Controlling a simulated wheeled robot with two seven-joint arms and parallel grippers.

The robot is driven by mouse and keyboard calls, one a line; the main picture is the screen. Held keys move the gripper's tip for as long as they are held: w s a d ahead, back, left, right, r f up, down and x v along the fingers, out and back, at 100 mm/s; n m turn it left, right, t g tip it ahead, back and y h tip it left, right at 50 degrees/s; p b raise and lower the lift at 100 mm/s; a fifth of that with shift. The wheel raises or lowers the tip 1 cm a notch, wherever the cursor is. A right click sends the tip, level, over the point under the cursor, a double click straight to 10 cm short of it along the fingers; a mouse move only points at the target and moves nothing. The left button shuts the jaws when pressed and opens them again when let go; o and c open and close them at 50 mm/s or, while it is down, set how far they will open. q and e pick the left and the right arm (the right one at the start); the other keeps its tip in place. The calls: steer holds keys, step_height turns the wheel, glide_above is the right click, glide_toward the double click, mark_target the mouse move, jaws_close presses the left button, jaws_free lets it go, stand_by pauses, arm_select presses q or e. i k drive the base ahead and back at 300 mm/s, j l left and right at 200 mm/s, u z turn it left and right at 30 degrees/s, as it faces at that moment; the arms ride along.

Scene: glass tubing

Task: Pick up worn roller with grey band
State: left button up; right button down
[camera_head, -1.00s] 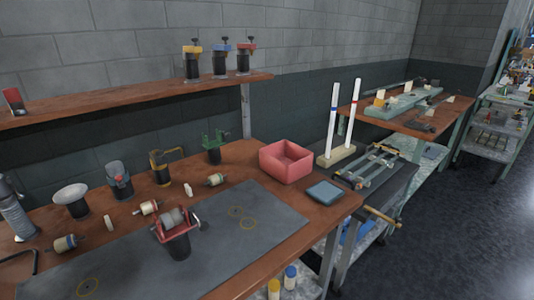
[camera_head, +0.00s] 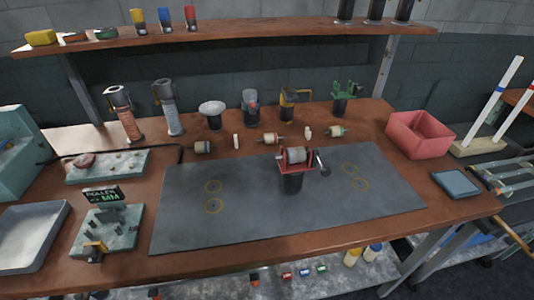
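A grey-looking roller (camera_head: 297,155) sits in a red crank holder (camera_head: 291,177) on a dark base, on the grey mat (camera_head: 225,225). Three other small rollers lie on the wooden table behind the mat: a left roller (camera_head: 203,147) with a dark bluish end, a middle cream roller (camera_head: 270,139) with a reddish-brown part, and a right roller (camera_head: 336,132) with a greenish part. The bands are too small to tell surely which roller is the worn one with the grey band. Neither of my grippers is in view.
A red bin (camera_head: 420,134) and a blue-grey pad (camera_head: 456,184) are at the right. A grey tray (camera_head: 33,236) and a block labelled "ROLLER MM" (camera_head: 104,232) are at the left. Torches, cups and clamps stand along the back. The mat is mostly clear.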

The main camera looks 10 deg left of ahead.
mark_target(297, 155)
steer(key=i+l+u, duration=0.1)
steer(key=l+u, duration=0.3)
steer(key=l, duration=0.8)
steer(key=l+u, duration=0.35)
steer(key=l, duration=0.8)
steer(key=k, duration=0.05)
